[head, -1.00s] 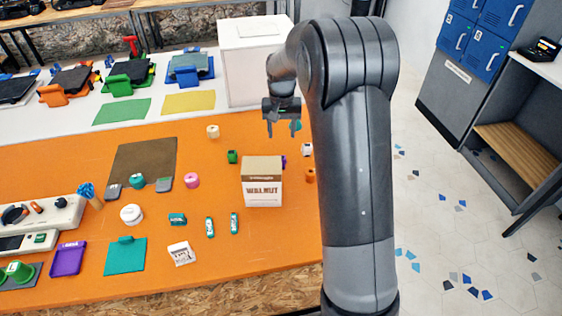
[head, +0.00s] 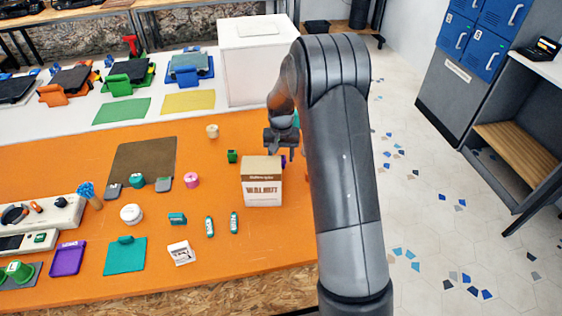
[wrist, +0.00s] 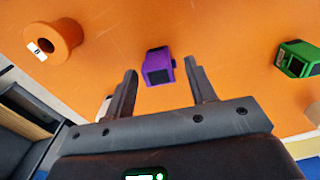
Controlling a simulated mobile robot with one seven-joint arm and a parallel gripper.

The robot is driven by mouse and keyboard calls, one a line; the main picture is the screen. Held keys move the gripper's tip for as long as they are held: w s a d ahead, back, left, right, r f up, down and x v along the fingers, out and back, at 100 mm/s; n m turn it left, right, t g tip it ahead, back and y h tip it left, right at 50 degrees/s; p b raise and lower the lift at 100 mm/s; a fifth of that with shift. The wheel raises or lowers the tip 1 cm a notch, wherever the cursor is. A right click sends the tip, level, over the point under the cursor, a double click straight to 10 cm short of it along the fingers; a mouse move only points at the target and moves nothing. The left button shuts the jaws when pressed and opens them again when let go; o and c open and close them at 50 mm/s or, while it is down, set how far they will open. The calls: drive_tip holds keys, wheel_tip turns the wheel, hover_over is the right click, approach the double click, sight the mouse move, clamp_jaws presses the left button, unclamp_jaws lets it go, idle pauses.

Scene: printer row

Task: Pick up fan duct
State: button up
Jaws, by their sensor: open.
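A small purple hollow block (wrist: 158,66), which looks like a fan duct, lies on the orange table between and beyond my fingertips in the wrist view. In the head view only a sliver of the purple block (head: 284,160) shows behind the walnut box. A similar green hollow block (wrist: 298,59) lies to the right in the wrist view; the head view shows the green block (head: 232,156) left of the box. My gripper (head: 283,151) is open and empty above the table, behind the box. Its fingers (wrist: 160,85) are apart and not touching the purple block.
The walnut box (head: 262,188) stands close in front of my gripper. An orange flanged cylinder (wrist: 66,38) stands to the left in the wrist view. A white block (head: 258,62) stands at the back. Small parts lie on the orange table (head: 255,262), whose front right is clear.

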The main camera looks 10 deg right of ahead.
drive_tip(key=c, duration=1.1)
drive_tip(key=shift+o, duration=0.2)
